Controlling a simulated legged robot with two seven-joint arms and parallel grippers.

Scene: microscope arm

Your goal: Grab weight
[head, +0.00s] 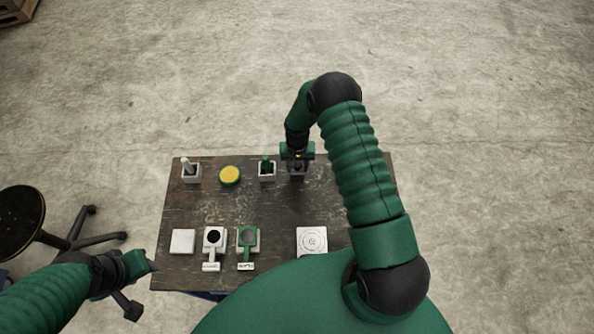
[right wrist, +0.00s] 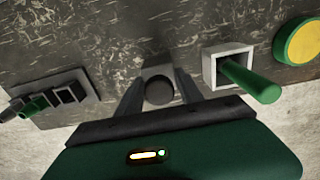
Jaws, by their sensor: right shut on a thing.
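The likely weight is a grey piece with a dark round end (right wrist: 158,90), seen between the fingers in the right wrist view. My right gripper (right wrist: 157,98) is shut on it. In the head view my right gripper (head: 297,158) points down at the table's back edge, over a small pale box (head: 298,174); the arm and gripper hide most of the piece there. I cannot tell whether it is lifted clear. My left gripper (head: 143,264) is off the table's front left corner, too small to read its fingers.
On the dark table (head: 205,205) stand a white-handled box (head: 190,174), a yellow button (head: 230,175) and a green-handled box (head: 267,170). A white pad (head: 182,242), two handled pieces (head: 213,240) and a ringed plate (head: 311,240) lie in front. A stool (head: 20,220) stands left.

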